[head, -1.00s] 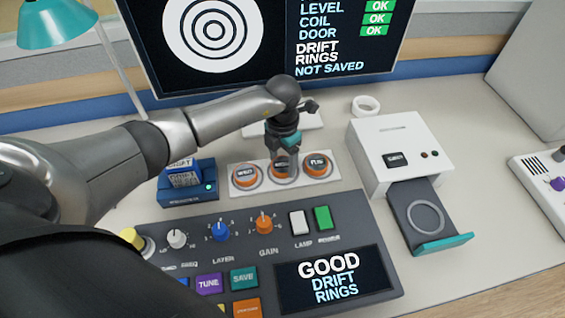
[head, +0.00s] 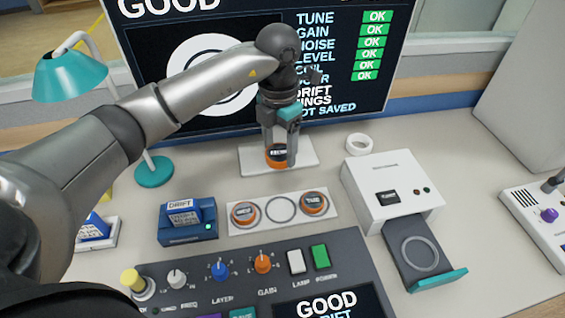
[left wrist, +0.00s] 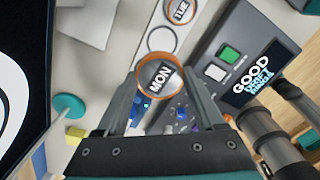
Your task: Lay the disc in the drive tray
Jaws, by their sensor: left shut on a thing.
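My left gripper (head: 278,152) is shut on an orange-rimmed disc (head: 276,161), held above the desk behind the disc rack. In the left wrist view the gripper (left wrist: 160,88) has this disc (left wrist: 160,74) between its fingers, and its grey face reads "MON". The white rack (head: 333,212) holds two more orange-rimmed discs, one left (head: 244,213) and one right (head: 314,203); its middle ring (head: 281,209) is empty. The dark drive tray (head: 398,238) is out from the white drive (head: 388,170), with a bare ring marked on it and a teal front. My right gripper is not in view.
A control panel (head: 190,262) with knobs and buttons is in front of the rack. A blue card holder (head: 186,234), a teal lamp (head: 75,75) and a monitor (head: 230,90) stand around. A white plate (head: 305,156) lies behind the rack.

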